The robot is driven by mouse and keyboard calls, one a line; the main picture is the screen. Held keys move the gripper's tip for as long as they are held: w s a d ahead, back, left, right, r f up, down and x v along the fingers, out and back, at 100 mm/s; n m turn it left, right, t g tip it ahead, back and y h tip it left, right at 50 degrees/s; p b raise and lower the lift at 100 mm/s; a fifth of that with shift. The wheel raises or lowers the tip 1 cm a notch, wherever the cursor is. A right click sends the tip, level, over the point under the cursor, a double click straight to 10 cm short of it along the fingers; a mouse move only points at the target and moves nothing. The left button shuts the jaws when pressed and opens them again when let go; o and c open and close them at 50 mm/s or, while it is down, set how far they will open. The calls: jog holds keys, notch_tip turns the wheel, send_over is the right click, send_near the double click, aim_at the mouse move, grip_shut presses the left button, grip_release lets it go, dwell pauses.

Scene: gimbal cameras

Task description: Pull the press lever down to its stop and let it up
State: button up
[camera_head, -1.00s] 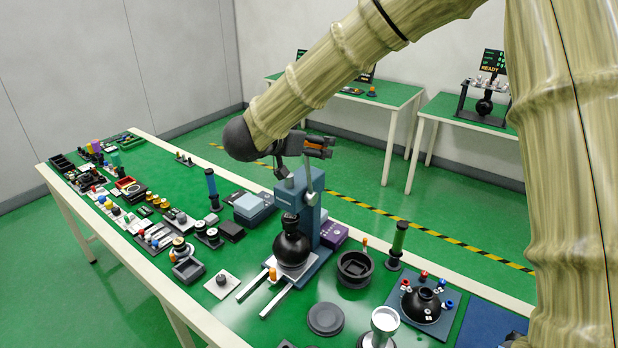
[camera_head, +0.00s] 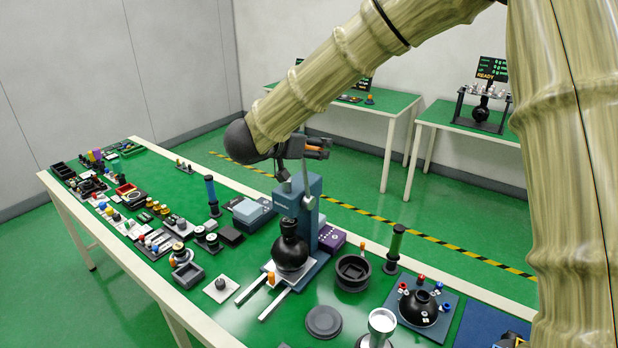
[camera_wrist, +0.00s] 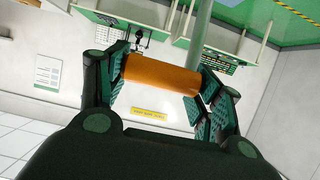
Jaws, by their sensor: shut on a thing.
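The blue-grey press (camera_head: 311,215) stands upright on the green bench with a black round-bodied part (camera_head: 290,250) under its ram. Its grey lever rod (camera_head: 309,180) rises from the press's side to my gripper. My gripper (camera_head: 318,149) is above the press head. In the wrist view, my gripper (camera_wrist: 163,80) is shut on the orange lever handle (camera_wrist: 160,75), with a finger pad at each end of it. The pale lever rod also shows in the wrist view (camera_wrist: 200,35), running up from the handle's right end.
A green cylinder (camera_head: 396,243) and a blue cylinder (camera_head: 212,190) stand upright nearby. Many small parts crowd the bench's left side.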

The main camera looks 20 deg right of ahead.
jog(key=shift+a+r, duration=0.1)
jog(key=shift+r, duration=0.1)
jog(key=shift+s+a+f, duration=0.15)
jog(key=shift+s+a, duration=0.3)
jog(key=shift+a, duration=0.1)
jog(key=shift+s+a+f, duration=0.15)
jog(key=shift+s+a, duration=0.25)
jog(key=shift+a, duration=0.15)
jog(key=shift+s+a, duration=0.1)
jog(key=shift+s+a+f, duration=0.3)
jog(key=shift+s+a, duration=0.1)
jog(key=shift+a, duration=0.1)
jog(key=shift+s+a+f, duration=0.3)
jog(key=shift+s+a, duration=0.1)
jog(key=shift+a, duration=0.1)
jog(key=shift+s+a+f, duration=0.75)
jog(key=shift+s+a, duration=0.1)
jog(key=shift+a, duration=0.2)
